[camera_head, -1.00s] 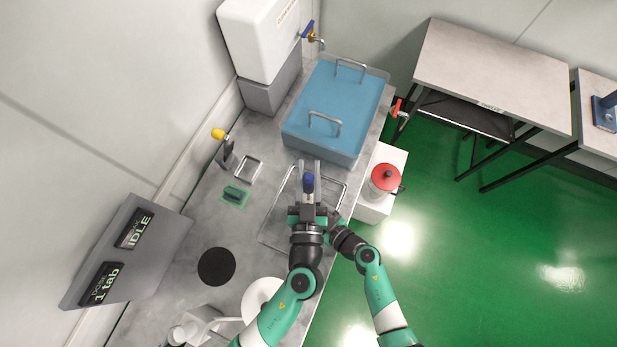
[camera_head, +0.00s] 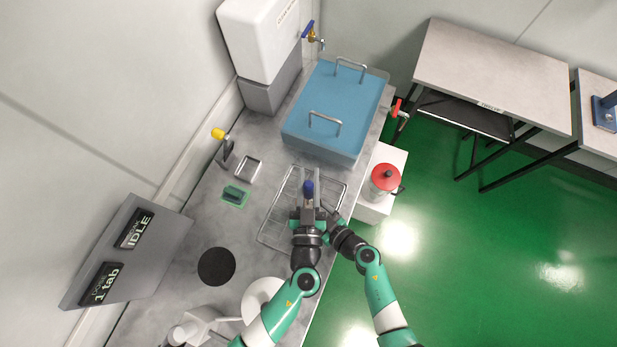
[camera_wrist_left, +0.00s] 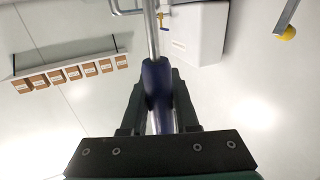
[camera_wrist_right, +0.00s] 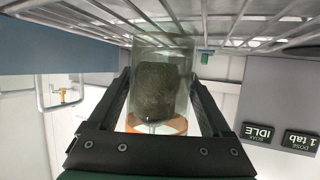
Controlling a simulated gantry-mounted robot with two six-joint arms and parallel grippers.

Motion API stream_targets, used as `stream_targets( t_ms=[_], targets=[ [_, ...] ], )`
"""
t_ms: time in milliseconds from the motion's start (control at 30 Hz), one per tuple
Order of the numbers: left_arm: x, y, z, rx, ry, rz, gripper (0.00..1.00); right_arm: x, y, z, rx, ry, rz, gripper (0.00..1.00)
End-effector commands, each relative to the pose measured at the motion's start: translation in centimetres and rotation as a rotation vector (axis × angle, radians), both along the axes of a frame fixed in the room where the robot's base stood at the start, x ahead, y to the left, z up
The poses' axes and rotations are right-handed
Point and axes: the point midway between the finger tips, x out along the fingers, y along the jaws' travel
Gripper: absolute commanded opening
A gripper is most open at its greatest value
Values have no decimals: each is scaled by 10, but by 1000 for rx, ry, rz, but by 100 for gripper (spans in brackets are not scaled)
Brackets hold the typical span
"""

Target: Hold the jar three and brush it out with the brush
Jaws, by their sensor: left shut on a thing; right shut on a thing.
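The brush has a blue handle and a metal rod; in the left wrist view the handle (camera_wrist_left: 158,85) is clamped between the fingers of my left gripper (camera_wrist_left: 160,100), with the rod running up out of view. In the head view my left gripper (camera_head: 309,198) is over the wire rack, and the blue handle (camera_head: 308,188) shows at its tip. In the right wrist view my right gripper (camera_wrist_right: 162,95) is shut on a clear glass jar (camera_wrist_right: 163,50) with a dark mass showing inside and an orange band. The jar's number cannot be read. In the head view the jar is hidden.
A wire rack (camera_head: 270,228) lies under the grippers. A blue lidded basin (camera_head: 345,92) stands beyond it. A red-lidded pot (camera_head: 385,178) is on a white stand to the right. A green pad (camera_head: 235,195) and a black disc (camera_head: 216,266) are to the left.

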Motion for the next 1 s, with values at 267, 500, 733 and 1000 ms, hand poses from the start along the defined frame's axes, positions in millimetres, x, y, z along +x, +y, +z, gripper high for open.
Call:
stream_targets(
  t_ms=[267,500,733,1000],
  targets=[
    [0,0,27,-2,-3,0,0,0,0,0,0,0,0,14],
    [0,0,45,0,-1,0,0,0,0,0,0,0,0,14],
    [0,0,47,1,0,-1,0,0,0,0,0,0,0,14],
    [0,0,34,4,2,0,0,0,0,0,0,0,0,14]
  ],
)
